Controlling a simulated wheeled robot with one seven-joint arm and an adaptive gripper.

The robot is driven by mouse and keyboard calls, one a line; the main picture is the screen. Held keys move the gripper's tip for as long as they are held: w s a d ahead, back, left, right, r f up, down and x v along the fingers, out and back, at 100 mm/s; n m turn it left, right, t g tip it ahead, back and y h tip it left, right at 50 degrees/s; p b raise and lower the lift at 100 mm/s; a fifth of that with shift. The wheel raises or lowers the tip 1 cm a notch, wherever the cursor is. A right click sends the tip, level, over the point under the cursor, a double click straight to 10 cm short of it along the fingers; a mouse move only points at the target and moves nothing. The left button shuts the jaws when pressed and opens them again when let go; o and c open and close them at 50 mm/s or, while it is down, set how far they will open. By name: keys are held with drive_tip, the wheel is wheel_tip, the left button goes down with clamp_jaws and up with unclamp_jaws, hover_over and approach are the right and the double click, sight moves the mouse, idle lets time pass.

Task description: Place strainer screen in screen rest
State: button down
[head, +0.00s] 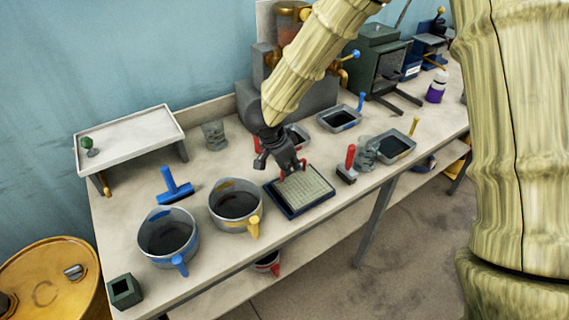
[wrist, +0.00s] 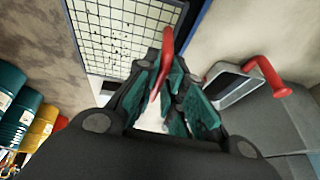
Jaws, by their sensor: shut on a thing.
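The strainer screen (head: 308,187) is a pale square mesh with a red handle. It lies flat over a dark blue frame, which looks like the screen rest (head: 290,208), near the table's front edge. The wrist view shows the mesh (wrist: 115,35) at the upper left with a blue edge (wrist: 197,22) along its right side. My gripper (head: 287,168) is above the screen's back left side and shut on the red handle. In the wrist view, the handle runs between the fingers of my gripper (wrist: 163,88). I cannot tell whether the screen is fully seated in the frame.
Two pots, one blue-handled (head: 167,238) and one yellow-handled (head: 237,207), stand left of the screen. A red-handled tool (head: 349,162) and a glass jar (head: 366,153) stand close on its right. A red-handled pan (head: 297,135) is just behind my gripper.

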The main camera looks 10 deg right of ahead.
drive_tip(key=w+f, duration=0.1)
drive_tip(key=f, duration=0.1)
drive_tip(key=w+f+p, duration=0.1)
drive_tip(key=w+f, duration=0.1)
drive_tip(key=shift+a, duration=0.15)
drive_tip(key=shift+s+r, duration=0.1)
drive_tip(key=c, duration=1.5)
unclamp_jaws()
drive_tip(key=v, duration=1.2)
drive_tip(key=shift+b, duration=0.45)
